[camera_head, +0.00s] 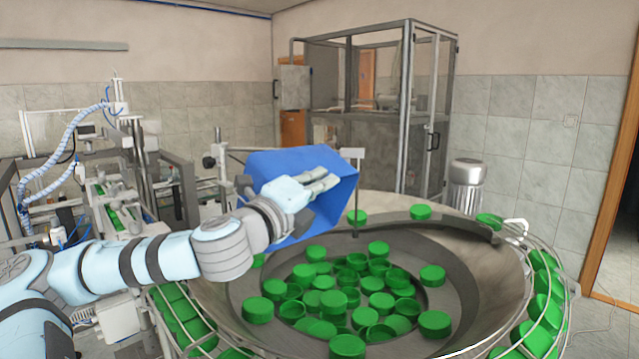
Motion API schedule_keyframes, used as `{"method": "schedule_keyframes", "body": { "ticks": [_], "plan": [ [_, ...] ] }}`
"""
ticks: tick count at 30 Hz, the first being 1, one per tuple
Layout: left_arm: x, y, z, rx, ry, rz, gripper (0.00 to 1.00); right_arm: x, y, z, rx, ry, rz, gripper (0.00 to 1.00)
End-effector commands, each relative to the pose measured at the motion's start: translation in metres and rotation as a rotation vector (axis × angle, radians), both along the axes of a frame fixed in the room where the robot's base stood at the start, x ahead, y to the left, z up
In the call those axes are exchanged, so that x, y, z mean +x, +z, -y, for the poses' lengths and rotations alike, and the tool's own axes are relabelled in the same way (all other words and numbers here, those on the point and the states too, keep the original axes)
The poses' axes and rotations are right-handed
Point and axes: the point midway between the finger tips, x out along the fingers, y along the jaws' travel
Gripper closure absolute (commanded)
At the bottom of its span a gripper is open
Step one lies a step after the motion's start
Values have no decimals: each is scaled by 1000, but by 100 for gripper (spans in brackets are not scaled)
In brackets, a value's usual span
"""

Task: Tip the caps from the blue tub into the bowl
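The blue tub (285,162) is held tilted in the air above the left back part of the bowl, its open side facing right. My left gripper (318,188) lies against the tub's near side and appears shut on it; the exact contact is partly hidden. The large round metal bowl (493,268) has many green caps (323,282) lying in its middle. One green cap (357,217) is just below the tub's lower edge; I cannot tell whether it is falling or resting. The inside of the tub is mostly hidden. My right gripper is not in view.
A wire-railed chute (566,290) with green caps curves around the bowl's right side. More caps line the left front edge. A machine with hoses (75,165) stands at left, a framed glass cabinet (375,110) behind, and a metal motor (467,183) at back right.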

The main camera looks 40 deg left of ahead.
Motion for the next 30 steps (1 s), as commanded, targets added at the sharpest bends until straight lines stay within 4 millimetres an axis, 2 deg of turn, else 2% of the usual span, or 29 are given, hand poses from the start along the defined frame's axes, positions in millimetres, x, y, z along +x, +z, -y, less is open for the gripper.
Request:
{"method": "schedule_keyframes", "body": {
  "ticks": [7,13,19,24,30],
  "plan": [
    [0,36,0,10,1,-2,100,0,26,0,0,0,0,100],
    [0,59,0,11,3,1,100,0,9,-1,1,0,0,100],
    [0,93,0,4,1,2,100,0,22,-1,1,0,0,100],
    [0,114,-1,4,3,1,100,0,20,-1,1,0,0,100],
    [0,121,0,1,1,1,100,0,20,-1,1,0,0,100]
  ]
}}
